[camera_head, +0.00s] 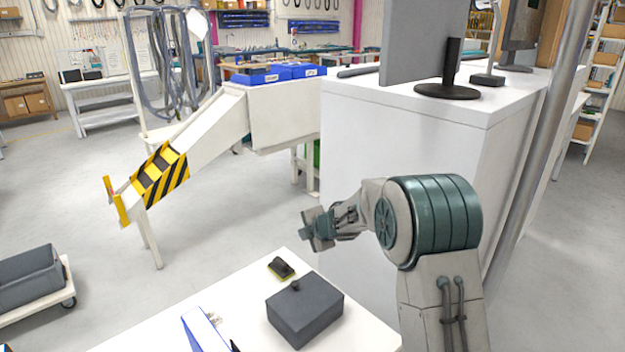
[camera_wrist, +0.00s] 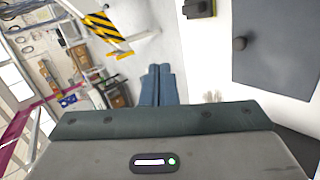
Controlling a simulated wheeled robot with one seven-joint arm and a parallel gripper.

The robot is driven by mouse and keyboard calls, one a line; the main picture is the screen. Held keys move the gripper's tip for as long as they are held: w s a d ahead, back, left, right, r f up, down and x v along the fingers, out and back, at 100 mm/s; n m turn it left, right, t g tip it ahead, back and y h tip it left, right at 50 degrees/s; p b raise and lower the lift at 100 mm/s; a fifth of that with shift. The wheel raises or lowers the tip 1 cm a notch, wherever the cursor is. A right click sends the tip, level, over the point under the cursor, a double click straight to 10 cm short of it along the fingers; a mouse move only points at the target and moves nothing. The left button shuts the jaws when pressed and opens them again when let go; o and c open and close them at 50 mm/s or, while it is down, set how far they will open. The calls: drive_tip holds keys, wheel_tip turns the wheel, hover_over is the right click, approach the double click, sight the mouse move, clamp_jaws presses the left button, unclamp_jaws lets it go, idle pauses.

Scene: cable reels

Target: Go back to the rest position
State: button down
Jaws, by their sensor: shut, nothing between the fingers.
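My gripper (camera_head: 308,232) is raised in the air in the head view, left of my arm's green joint and in front of the white cabinet. It points left and is apart from everything. In the wrist view its two blue-grey fingers (camera_wrist: 158,70) lie side by side, shut, with nothing held. Below it in the head view is a white table (camera_head: 362,335) that bears a dark grey box with a knob on its lid (camera_head: 306,308). A small black and yellow object (camera_head: 281,268) lies behind the box; it also shows at the top of the wrist view (camera_wrist: 199,8).
A blue-edged item (camera_head: 200,330) stands at the table's front left. The white cabinet (camera_head: 390,130) with a monitor rises behind my arm. A sloping chute with black-yellow stripes (camera_head: 160,175) is at left. A grey bin on a cart (camera_head: 30,277) is at lower left. Floor between is clear.

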drive_tip(key=s+d+r+m+t+h, duration=0.1)
drive_tip(key=s+d+r+m+h, duration=0.3)
drive_tip(key=s+d+r+m, duration=0.4)
drive_tip(key=s+d+r+m+t+h, duration=0.1)
drive_tip(key=s+d+r+m+h, duration=0.3)
drive_tip(key=d, duration=0.6)
drive_tip(key=s+d+f+m+g+y, duration=0.1)
drive_tip(key=s+m, duration=0.5)
drive_tip(key=s, duration=0.9)
drive_tip(key=s+d+f+m+g+b, duration=0.1)
drive_tip(key=s+f+m+g, duration=0.2)
drive_tip(key=s, duration=1.1)
drive_tip(key=m+g, duration=0.2)
drive_tip(key=m, duration=0.1)
drive_tip(key=shift+s+d+m+g+y+b, duration=0.2)
drive_tip(key=shift+s+m+g+y+b, duration=0.1)
drive_tip(key=shift+s+m+y, duration=0.1)
drive_tip(key=shift+a, duration=0.15)
